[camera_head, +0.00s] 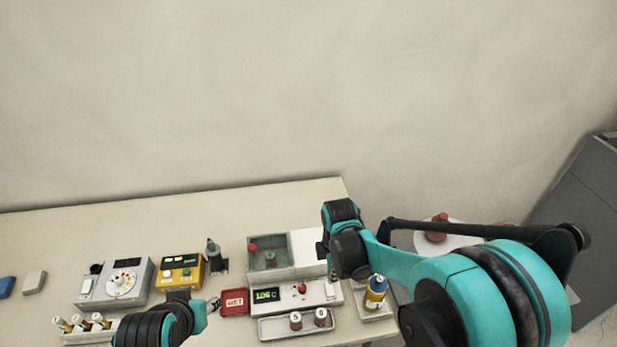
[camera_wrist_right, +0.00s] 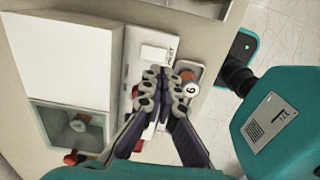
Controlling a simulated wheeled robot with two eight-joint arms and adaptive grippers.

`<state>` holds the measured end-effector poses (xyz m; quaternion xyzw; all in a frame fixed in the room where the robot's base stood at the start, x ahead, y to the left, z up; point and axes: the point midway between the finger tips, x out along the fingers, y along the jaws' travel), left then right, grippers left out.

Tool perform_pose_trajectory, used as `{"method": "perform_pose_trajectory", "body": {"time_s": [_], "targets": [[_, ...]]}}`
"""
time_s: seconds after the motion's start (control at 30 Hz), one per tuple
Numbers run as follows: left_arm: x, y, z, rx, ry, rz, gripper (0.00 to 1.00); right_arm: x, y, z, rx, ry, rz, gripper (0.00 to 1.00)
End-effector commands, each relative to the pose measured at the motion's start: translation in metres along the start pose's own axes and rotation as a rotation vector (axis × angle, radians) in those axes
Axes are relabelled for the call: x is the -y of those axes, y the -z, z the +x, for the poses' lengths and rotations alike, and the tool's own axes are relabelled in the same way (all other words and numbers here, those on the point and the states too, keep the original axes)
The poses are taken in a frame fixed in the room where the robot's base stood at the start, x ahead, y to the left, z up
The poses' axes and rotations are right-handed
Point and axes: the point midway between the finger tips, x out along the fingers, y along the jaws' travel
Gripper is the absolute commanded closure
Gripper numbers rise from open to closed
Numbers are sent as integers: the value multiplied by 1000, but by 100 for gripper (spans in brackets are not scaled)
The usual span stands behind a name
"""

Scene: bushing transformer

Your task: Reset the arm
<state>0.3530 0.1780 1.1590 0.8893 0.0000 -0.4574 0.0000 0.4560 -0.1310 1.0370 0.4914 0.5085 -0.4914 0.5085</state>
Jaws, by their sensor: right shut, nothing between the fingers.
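My right gripper (camera_wrist_right: 165,82) is shut and empty in the right wrist view. Its fingertips are over the light control box, beside a brown bushing (camera_wrist_right: 188,90) with a numbered white top. In the head view my right arm (camera_head: 348,250) reaches in from the right and hides most of that gripper. My left gripper (camera_head: 212,304) is low in the head view, beside a red box (camera_head: 235,301); its fingers are too small to judge.
Behind the control box is an open tank (camera_head: 262,245) with a white panel (camera_head: 308,249) beside it. A blue-and-yellow bottle (camera_head: 376,293) stands to the right. A grey dial meter (camera_head: 124,281) and yellow meter (camera_head: 180,274) stand left. The table's back strip is clear.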

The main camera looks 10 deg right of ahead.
Motion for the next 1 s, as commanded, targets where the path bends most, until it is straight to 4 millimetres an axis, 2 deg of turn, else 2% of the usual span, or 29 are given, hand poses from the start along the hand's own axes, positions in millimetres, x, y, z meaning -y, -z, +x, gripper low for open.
{"method": "perform_pose_trajectory", "body": {"time_s": [0.17, 0.27, 0.5, 0.7, 0.83, 1.0], "targets": [[0, -3, 4, 0, 0, 0, 60, 2, -2, -2, -1, -15, 40, 100], [0, -9, 13, 0, 0, 0, 60, 9, -6, -7, -9, -60, 157, 100], [0, -34, 47, 0, 0, 0, 60, 42, -22, -21, -95, -249, 667, 100], [0, -52, 73, 0, 0, 0, 60, 75, -34, -18, -244, -391, 1103, 100], [0, -61, 86, 0, 0, 0, 60, 91, -39, -11, -353, -452, 1332, 100], [0, -67, 94, 0, 0, 0, 60, 102, -43, -6, -454, -491, 1506, 100]]}}
